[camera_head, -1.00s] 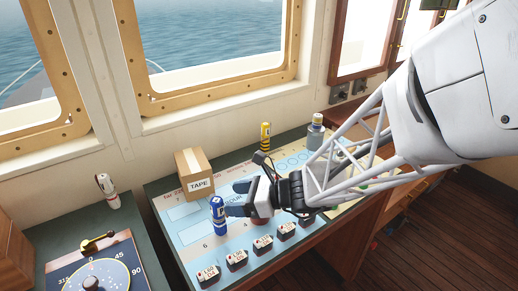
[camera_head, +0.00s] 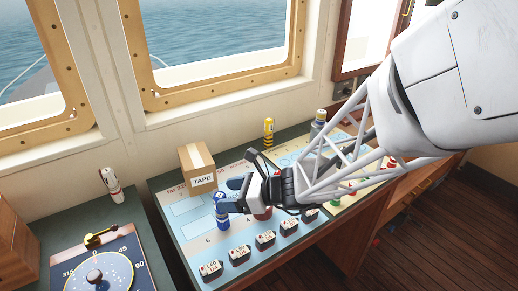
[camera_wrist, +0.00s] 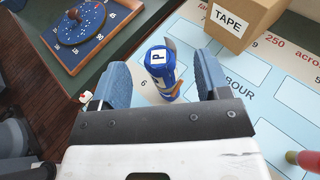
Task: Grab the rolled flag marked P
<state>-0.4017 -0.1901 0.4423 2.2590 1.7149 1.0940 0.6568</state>
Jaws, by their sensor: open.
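The rolled flag marked P (camera_wrist: 161,68) is a blue roll with a white P label on its top and side. It stands upright on the light blue chart in the wrist view. In the head view the blue flag (camera_head: 221,214) is at the left end of my gripper (camera_head: 231,196). My gripper is open, with one blue finger on each side of the flag in the wrist view. Gaps show between the flag and both fingers.
A cardboard TAPE box (camera_head: 198,168) stands close behind the flag. Several small black-and-white blocks (camera_head: 240,255) line the chart's front edge. A yellow-and-black roll (camera_head: 268,131) and a grey roll (camera_head: 318,124) stand farther back. A compass dial (camera_head: 97,277) is at the lower left.

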